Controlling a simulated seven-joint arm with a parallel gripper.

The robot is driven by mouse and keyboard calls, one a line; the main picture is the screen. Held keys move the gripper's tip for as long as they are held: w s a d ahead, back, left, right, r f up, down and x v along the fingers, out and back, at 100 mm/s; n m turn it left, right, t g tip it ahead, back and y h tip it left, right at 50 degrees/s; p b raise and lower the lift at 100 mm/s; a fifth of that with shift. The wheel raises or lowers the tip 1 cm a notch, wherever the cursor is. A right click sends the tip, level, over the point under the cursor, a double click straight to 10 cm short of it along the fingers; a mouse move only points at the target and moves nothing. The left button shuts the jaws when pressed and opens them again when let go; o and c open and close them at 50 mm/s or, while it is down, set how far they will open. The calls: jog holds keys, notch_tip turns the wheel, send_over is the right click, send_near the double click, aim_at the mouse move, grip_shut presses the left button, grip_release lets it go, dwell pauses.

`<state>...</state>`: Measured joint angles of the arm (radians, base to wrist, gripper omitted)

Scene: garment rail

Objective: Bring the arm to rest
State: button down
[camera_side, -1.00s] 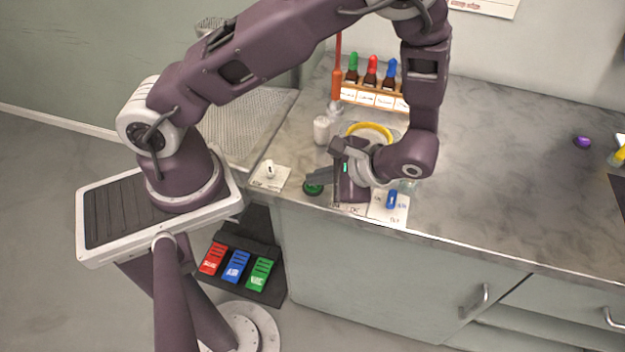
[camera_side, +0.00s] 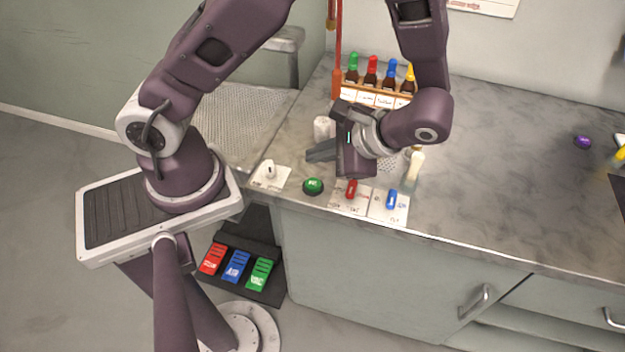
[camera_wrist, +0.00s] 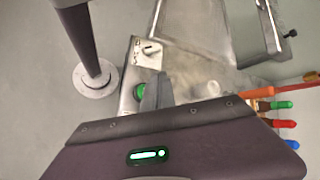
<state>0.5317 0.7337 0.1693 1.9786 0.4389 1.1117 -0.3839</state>
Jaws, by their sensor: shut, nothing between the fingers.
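My gripper (camera_side: 322,151) is in the air above the counter, near its front left part, behind the green button (camera_side: 313,186). Its fingers point left in the side view and are closed together with nothing held. In the wrist view the closed fingers (camera_wrist: 152,98) show beside the green button (camera_wrist: 140,91). The gripper body hides part of the counter and what stands behind it.
On the counter (camera_side: 500,190) are a white switch plate (camera_side: 270,173), a red switch (camera_side: 351,189) and a blue switch (camera_side: 392,199). Behind stand a white cylinder (camera_side: 323,128) and a rack (camera_side: 372,96) of coloured-top bottles. Coloured pedals (camera_side: 236,266) are below. The counter's right is largely clear.

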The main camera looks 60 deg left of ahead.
jog(key=s+d+r+n+t+h, duration=0.1)
jog(key=s+r+t+h, duration=0.3)
jog(key=r, duration=0.5)
jog(key=s+d+r+n+t+h, duration=0.1)
jog(key=s+r+t+h, duration=0.3)
jog(key=r, duration=0.6)
jog(key=shift+s+n+t, duration=0.25)
jog(key=shift+n+t, duration=0.55)
jog(key=shift+t, duration=0.1)
jog(key=shift+r, duration=0.1)
